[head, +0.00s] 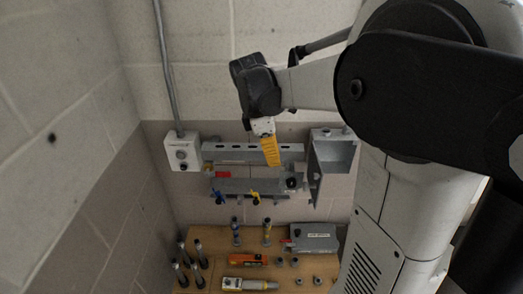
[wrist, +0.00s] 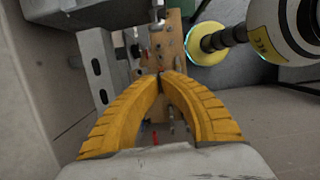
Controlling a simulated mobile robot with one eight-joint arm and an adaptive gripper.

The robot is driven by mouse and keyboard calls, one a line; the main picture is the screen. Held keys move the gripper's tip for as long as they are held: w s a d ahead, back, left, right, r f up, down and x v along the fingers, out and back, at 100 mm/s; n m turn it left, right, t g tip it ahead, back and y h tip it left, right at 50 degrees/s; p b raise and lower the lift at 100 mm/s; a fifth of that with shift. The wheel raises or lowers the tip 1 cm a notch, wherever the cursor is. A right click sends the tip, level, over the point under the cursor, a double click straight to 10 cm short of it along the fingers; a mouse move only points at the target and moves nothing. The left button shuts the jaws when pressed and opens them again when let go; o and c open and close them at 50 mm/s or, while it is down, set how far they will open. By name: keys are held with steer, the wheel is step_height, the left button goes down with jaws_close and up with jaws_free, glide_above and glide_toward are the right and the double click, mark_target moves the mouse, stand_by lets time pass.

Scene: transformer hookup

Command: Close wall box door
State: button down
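The wall box (head: 340,153) is a grey metal box on the back wall, right of the rails, with its front open. Its door (head: 314,172) appears as a narrow grey panel standing out from the box's left side. My gripper (head: 272,164) has yellow fingers and hangs pointing down, left of the door and apart from it in the head view. In the wrist view the finger tips of my gripper (wrist: 162,76) meet, with nothing between them. A grey plate with holes (wrist: 98,70) lies left of the fingers there; I cannot tell whether it is the door.
Grey rails (head: 230,152) with small fittings run along the wall behind my gripper. A white box (head: 183,153) with a conduit (head: 166,75) is at left. Below, a wooden table (head: 208,238) carries upright tools, an orange tool (head: 247,260) and a grey case (head: 314,237).

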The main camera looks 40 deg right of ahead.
steer(key=s+d+f, duration=0.1)
steer(key=f, duration=0.2)
steer(key=s+d+f+p, duration=0.1)
steer(key=d+f, duration=0.1)
steer(key=f, duration=0.1)
steer(key=s+d+f+p, duration=0.1)
steer(key=d+f, duration=0.1)
steer(key=f, duration=0.1)
steer(key=shift+s+d+f, duration=0.2)
steer(key=shift+s+f, duration=0.1)
steer(key=shift+s, duration=0.15)
